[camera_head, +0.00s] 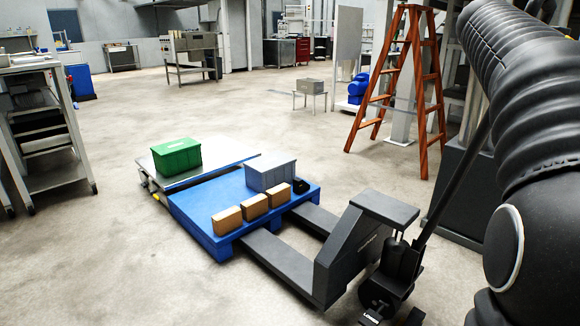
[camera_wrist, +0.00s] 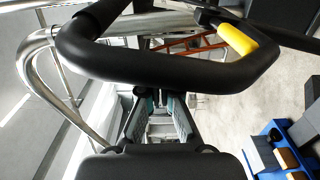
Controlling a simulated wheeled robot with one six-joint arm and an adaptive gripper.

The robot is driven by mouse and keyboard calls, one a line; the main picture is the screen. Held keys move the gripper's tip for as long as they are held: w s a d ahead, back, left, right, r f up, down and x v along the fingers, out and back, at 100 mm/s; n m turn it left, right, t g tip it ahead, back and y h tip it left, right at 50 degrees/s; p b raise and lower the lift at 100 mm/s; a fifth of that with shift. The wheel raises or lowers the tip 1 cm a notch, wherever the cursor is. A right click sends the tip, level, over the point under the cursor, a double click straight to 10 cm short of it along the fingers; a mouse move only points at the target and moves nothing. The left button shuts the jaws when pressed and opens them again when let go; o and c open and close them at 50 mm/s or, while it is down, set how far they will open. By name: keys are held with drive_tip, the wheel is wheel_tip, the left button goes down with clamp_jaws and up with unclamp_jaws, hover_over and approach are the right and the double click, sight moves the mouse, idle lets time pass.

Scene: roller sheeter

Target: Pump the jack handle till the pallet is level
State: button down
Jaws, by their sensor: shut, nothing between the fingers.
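The dark grey pallet jack (camera_head: 342,250) stands in the front middle with its forks under the blue pallet (camera_head: 212,240). I cannot tell whether the pallet is level. The jack handle (camera_head: 456,185) slants up right from the jack's base and passes behind my arm. In the wrist view the handle's black loop (camera_wrist: 165,62) fills the upper part close to the camera, with a yellow grip (camera_wrist: 238,38) at its right. My gripper (camera_wrist: 165,100) is shut and empty, lying below the loop's bar in the picture. I cannot tell whether it touches the loop. The head view does not show my gripper.
Several brown blocks (camera_head: 254,208) and a grey crate (camera_head: 270,176) sit on the pallet. Beside it, a grey platform (camera_head: 202,173) bears a green crate (camera_head: 176,156). An orange ladder (camera_head: 392,75) stands behind the jack. The floor left of the pallet is clear.

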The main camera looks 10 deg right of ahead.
drive_tip(key=w+a+r+p, duration=0.1)
drive_tip(key=w+a+p, duration=0.1)
drive_tip(key=w+a, duration=0.8)
drive_tip(key=w, duration=0.3)
drive_tip(key=shift+w+a, duration=0.35)
drive_tip(key=shift+s+d+r+b, duration=0.1)
drive_tip(key=shift+s+d+b, duration=0.2)
drive_tip(key=shift+s+d, duration=0.75)
drive_tip(key=shift+s+d+b, duration=0.3)
drive_tip(key=shift+s+d, duration=0.5)
drive_tip(key=shift+s, duration=0.45)
drive_tip(key=shift+s+d+f+b, duration=0.1)
drive_tip(key=shift+s+d+b, duration=0.25)
drive_tip(key=shift+s+d, duration=0.7)
drive_tip(key=shift+s+d+f+b, duration=0.1)
drive_tip(key=shift+s+d+b, duration=0.2)
drive_tip(key=shift+s+d, duration=0.7)
drive_tip(key=shift+s+a, duration=0.25)
